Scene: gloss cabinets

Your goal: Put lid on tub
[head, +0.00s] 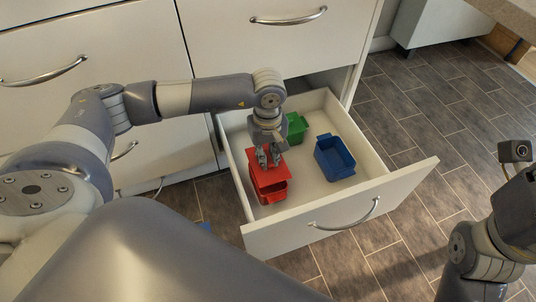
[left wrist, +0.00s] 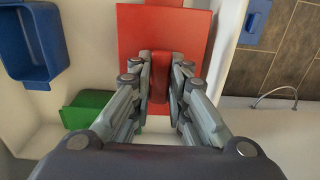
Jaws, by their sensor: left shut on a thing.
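A red lid (head: 266,174) is held by my left gripper (head: 268,157), which points down into the open drawer. In the left wrist view my left gripper (left wrist: 160,80) is shut on the handle of the red lid (left wrist: 190,28). The red tub (head: 272,193) stands in the drawer near its left front corner. The lid overlaps the far part of the tub, and the tub's near part shows uncovered. I cannot tell whether lid and tub touch. In the left wrist view the lid hides most of the tub. My right gripper is not in view.
The open drawer (head: 365,135) also holds a blue tub (head: 335,159) to the right and a green tub (head: 296,127) at the back. The drawer's middle floor is clear. A small blue thing (head: 205,228) lies outside, left of the drawer.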

